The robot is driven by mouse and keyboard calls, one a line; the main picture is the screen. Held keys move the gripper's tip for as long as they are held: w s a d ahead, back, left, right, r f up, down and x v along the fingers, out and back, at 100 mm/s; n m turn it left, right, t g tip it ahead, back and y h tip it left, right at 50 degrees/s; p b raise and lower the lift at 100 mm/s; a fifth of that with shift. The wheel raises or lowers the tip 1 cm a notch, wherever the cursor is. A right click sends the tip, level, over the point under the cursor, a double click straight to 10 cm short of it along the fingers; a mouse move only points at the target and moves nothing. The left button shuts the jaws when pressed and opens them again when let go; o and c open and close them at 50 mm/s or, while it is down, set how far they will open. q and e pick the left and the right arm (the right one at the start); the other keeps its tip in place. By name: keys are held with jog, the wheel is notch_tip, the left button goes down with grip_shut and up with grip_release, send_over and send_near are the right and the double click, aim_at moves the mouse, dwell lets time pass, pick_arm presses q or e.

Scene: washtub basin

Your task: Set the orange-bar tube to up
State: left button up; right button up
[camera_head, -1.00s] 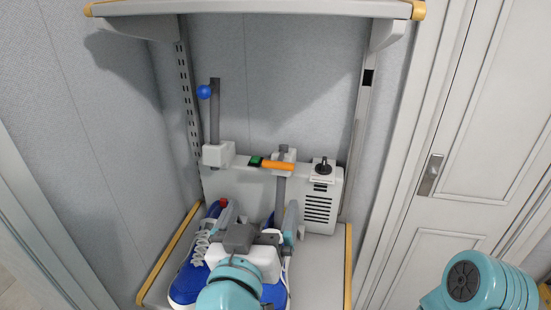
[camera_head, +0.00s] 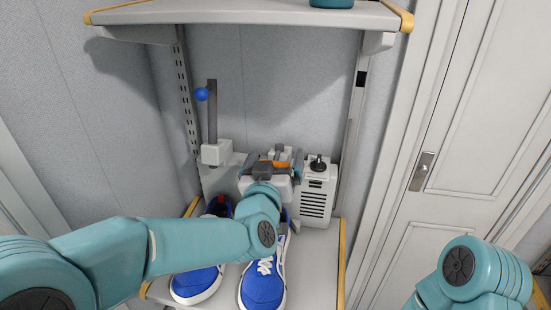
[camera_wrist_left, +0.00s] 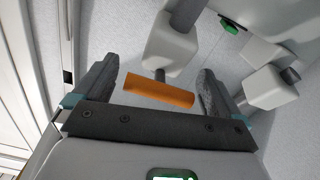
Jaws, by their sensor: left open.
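The orange bar (camera_head: 281,164) sits at a white block (camera_head: 282,153) on the panel and is partly hidden by my gripper in the head view. In the left wrist view the orange bar (camera_wrist_left: 160,92) lies crosswise between my open fingers, with visible gaps on both sides. A grey tube (camera_wrist_left: 187,12) runs from the white block beyond it to the top of that view. In the head view my arm hides the tube below the block. My left gripper (camera_head: 274,165) is open around the bar. My right gripper is out of view.
A black knob (camera_head: 318,163) tops the vented unit at right. Blue shoes (camera_head: 262,287) stand on the lower shelf (camera_head: 318,265). An upper shelf (camera_head: 240,14) overhangs.

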pick_arm(q)
jog(key=shift+c, duration=0.3)
jog(key=c, duration=1.2)
jog(key=w+r+p, duration=0.3)
jog(key=r+p, duration=0.5)
jog(key=r, duration=0.4)
jog(key=shift+w+d+r, duration=0.3)
jog(key=shift+d+r, duration=0.05)
jog(key=shift+r, duration=0.05)
jog(key=o, duration=1.3)
jog(key=shift+f, duration=0.1)
jog(key=shift+c, duration=0.2)
